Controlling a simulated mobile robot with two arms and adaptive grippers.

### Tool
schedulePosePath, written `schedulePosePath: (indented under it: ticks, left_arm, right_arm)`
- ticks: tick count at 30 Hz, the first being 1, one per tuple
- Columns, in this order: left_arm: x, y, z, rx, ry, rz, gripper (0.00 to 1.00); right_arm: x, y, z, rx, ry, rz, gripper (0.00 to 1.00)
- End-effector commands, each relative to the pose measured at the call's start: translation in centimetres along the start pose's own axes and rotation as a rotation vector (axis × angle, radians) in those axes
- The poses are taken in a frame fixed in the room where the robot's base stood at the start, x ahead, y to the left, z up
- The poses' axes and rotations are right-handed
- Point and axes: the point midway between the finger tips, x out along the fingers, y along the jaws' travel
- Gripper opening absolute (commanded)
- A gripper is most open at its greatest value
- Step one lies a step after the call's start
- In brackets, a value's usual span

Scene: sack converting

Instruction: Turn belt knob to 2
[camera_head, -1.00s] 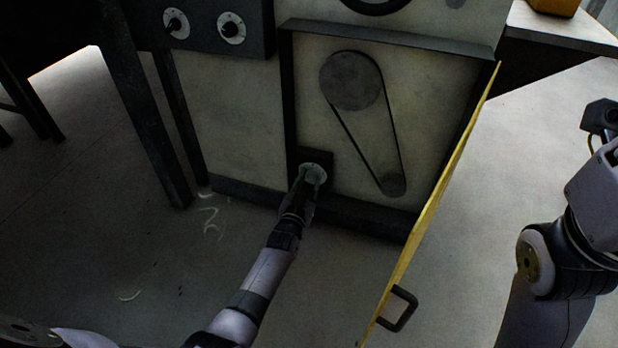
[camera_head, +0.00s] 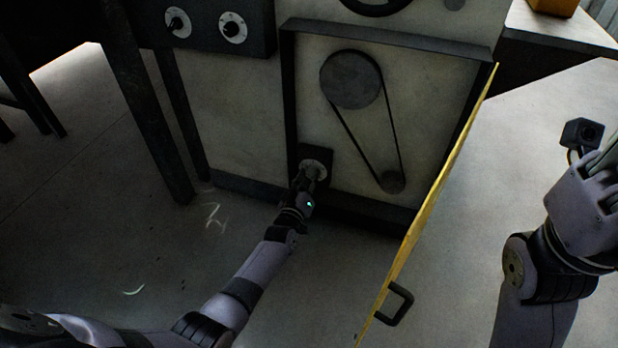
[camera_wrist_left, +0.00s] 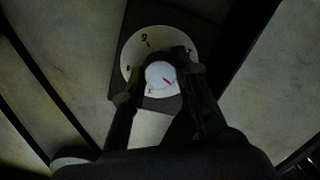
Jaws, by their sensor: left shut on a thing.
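The belt knob (camera_wrist_left: 160,77) is a pale round knob with a red pointer mark, on a white dial plate with dark markings. In the left wrist view its pointer slants toward the lower right; the figures are too dim to read surely. The dial plate (camera_head: 316,166) shows in the head view at the lower left of the open machine recess. My left gripper (camera_head: 311,175) is at the dial, with its fingers on both sides of the knob, shut on it. In the head view the gripper hides most of the knob. My right arm is at the right edge; its fingertips are out of frame.
A belt (camera_head: 357,132) runs between a large pulley (camera_head: 350,80) and a small pulley (camera_head: 392,182) right of the dial. The yellow door (camera_head: 437,205) stands open with a black handle (camera_head: 398,304). Two other dials (camera_head: 232,27) sit on the upper-left panel.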

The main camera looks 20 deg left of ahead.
Motion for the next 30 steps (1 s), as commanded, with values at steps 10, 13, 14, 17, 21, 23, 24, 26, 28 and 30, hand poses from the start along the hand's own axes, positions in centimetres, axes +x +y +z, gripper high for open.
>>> schedulePosePath:
  ticks: [10, 13, 14, 17, 21, 23, 24, 26, 28, 30]
  left_arm:
    - [-0.01, -0.02, 0.04, -0.024, -0.002, 0.0, 0.0]
    - [-0.01, -0.03, 0.04, -0.023, -0.002, 0.0, 0.0]
    - [-0.01, -0.03, 0.04, -0.023, -0.002, 0.0, 0.0]
    - [-0.01, -0.02, 0.03, -0.023, -0.002, 0.0, 0.29]
    - [-0.01, -0.02, 0.03, -0.022, -0.002, 0.0, 0.38]
    - [-0.01, -0.03, 0.02, -0.022, -0.002, 0.0, 0.42]
    - [-0.01, -0.03, 0.02, -0.022, -0.002, 0.0, 0.45]
    - [-0.01, -0.02, 0.01, -0.022, -0.001, 0.0, 0.47]
    - [-0.01, -0.02, 0.01, -0.022, -0.001, 0.0, 0.47]
    - [-0.01, -0.02, 0.01, -0.022, -0.001, 0.0, 0.47]
  right_arm:
    - [-0.09, 0.0, 0.06, 0.0, -0.004, 0.0, 0.29]
    - [-0.1, 0.0, 0.07, 0.0, -0.004, 0.0, 0.29]
    - [-0.1, 0.0, 0.07, 0.0, -0.004, 0.0, 0.29]
    - [-0.11, 0.0, 0.07, 0.0, -0.004, 0.0, 0.29]
    - [-0.11, 0.01, 0.07, 0.0, -0.004, 0.0, 0.29]
    - [-0.11, 0.01, 0.07, 0.0, -0.004, 0.0, 0.29]
    - [-0.11, 0.01, 0.07, 0.0, -0.004, 0.0, 0.29]
    - [-0.11, 0.01, 0.07, 0.0, -0.004, 0.0, 0.29]
    - [-0.11, 0.01, 0.07, 0.0, -0.004, 0.0, 0.29]
    - [-0.11, 0.01, 0.07, 0.0, -0.004, 0.0, 0.29]
